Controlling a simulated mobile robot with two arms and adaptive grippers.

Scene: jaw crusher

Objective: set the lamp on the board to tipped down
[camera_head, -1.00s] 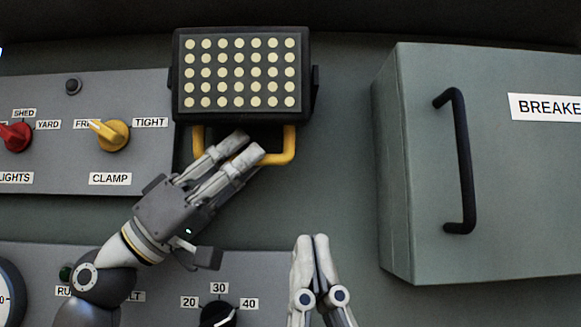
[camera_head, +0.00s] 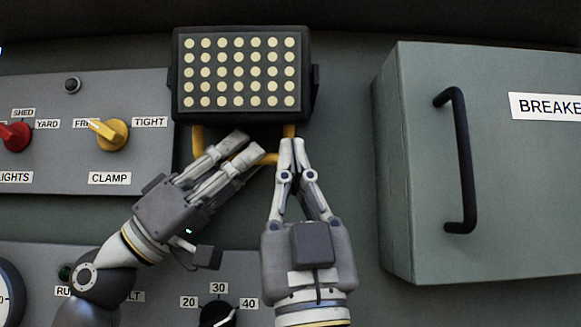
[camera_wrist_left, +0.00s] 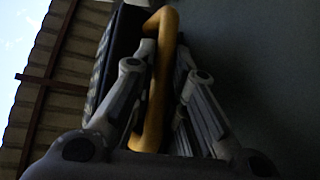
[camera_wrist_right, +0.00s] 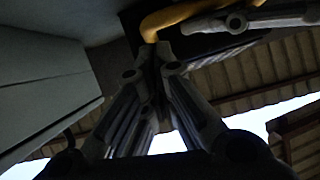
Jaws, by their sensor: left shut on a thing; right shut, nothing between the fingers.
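The lamp (camera_head: 240,73) is a dark box with rows of pale round lights, its face toward me, at the upper middle of the head view. A yellow handle (camera_head: 198,140) hangs below it. My left gripper (camera_head: 243,156) is shut on the handle's lower bar; the left wrist view shows the handle (camera_wrist_left: 158,85) between the fingers. My right gripper (camera_head: 291,144) is shut and empty, its tips at the right leg of the handle. The right wrist view shows these tips close to the handle (camera_wrist_right: 172,18); whether they touch I cannot tell.
The breaker box (camera_head: 400,160) with a black handle (camera_head: 466,160) stands out at the right. A panel at the left carries a red knob (camera_head: 15,136) and a yellow clamp knob (camera_head: 112,135). A black dial (camera_head: 218,314) sits below. Bare wall lies between lamp and breaker box.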

